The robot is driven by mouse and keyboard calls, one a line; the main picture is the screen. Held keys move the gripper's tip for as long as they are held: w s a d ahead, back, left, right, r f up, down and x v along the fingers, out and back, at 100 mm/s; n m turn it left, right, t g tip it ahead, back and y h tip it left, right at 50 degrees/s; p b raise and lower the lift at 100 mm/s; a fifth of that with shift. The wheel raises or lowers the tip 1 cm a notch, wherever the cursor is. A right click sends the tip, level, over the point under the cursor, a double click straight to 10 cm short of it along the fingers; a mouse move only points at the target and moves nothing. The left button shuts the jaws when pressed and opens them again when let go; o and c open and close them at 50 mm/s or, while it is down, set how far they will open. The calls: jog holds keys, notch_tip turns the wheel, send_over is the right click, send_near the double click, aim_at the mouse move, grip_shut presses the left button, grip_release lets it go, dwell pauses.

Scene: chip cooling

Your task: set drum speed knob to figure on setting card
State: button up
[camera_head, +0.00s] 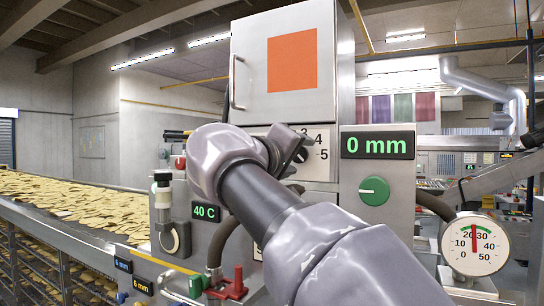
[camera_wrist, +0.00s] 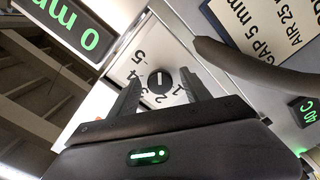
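The black drum speed knob (camera_wrist: 160,80) is on a white dial plate with figures 1 to 5, seen tilted in the wrist view. It has a pale pointer mark; I cannot tell surely which figure it points at. My gripper (camera_wrist: 161,88) is open, its two fingers on either side of the knob, with gaps showing. In the head view my gripper (camera_head: 297,154) is in front of the dial plate (camera_head: 319,142) and hides the knob. The setting card (camera_wrist: 264,36) shows partly in the wrist view, reading "GAP 5 mm" and "AIR 25"; its drum line is not readable.
A green knob (camera_head: 374,190) sits under a "0 mm" display (camera_head: 377,146). A round gauge (camera_head: 475,245) is at right. A "40 C" display (camera_head: 206,212) and a red valve handle (camera_head: 232,284) are left of my arm. A grey hose (camera_wrist: 250,70) crosses near the card.

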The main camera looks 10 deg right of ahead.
jog(key=p+v, duration=0.1)
jog(key=v, duration=1.6)
jog(key=shift+s, duration=0.15)
jog(key=shift+a+r, duration=0.1)
jog(key=s+d+f+n+g+y+b, duration=0.15)
jog(key=d+f, duration=0.25)
jog(key=f, duration=0.4)
jog(key=s+d+f+g+b, duration=0.1)
jog(key=s+d+f+g, duration=0.2)
jog(key=f, duration=0.5)
jog(key=s+d+f+n+g+y+b, duration=0.15)
jog(key=d+f, duration=0.25)
jog(key=f, duration=0.5)
jog(key=s+a+f+m+g+y, duration=0.1)
jog(key=s+f+m+y, duration=0.3)
jog(key=f, duration=0.6)
jog(key=s+a+f+m+g+y, duration=0.1)
jog(key=s+a+f+m+y, duration=0.2)
jog(key=s+f+m+y, duration=0.2)
jog(key=s+f+m, duration=0.2)
jog(key=s+f, duration=0.1)
jog(key=f, duration=0.1)
jog(key=shift+s+a+f+g+y+p, duration=0.2)
jog(key=shift+s+f+g+y+p, duration=0.1)
jog(key=shift+s+f+g+p, duration=0.1)
